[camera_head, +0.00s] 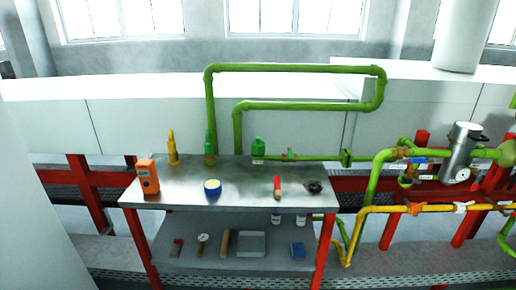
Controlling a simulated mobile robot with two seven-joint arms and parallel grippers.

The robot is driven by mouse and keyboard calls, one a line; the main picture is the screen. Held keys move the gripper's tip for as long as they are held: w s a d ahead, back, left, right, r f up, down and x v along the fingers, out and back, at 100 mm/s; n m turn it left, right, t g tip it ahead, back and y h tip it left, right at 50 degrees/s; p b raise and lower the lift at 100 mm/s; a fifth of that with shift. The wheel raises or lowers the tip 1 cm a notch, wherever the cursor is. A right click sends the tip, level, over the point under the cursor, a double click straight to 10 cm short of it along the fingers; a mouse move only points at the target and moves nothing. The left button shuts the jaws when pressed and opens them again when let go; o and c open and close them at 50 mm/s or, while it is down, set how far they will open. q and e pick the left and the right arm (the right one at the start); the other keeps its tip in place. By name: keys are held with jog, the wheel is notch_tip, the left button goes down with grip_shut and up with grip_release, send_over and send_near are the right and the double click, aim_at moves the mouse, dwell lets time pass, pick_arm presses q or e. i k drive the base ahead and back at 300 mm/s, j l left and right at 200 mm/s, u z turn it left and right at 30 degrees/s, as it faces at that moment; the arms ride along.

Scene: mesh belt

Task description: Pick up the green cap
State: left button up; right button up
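A metal table with red legs stands in the middle, its bare grey top (240,178) holding several small items. No separate green cap can be made out with certainty. A green bottle-shaped item (258,147) with a narrow top stands upright at the back edge of the table. A yellow pointed bottle (172,148) stands further left. A small green piece (291,153) shows right of the green bottle, too small to identify. Neither of my grippers is in view.
The lower shelf (190,226) holds more small items. Green pipes (300,69) rise behind; a yellow pipe (385,208) runs right.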

aim_at(257, 147)
jog(key=i+l+z, duration=0.2)
jog(key=i+l, duration=1.15)
jog(key=l, duration=0.15)
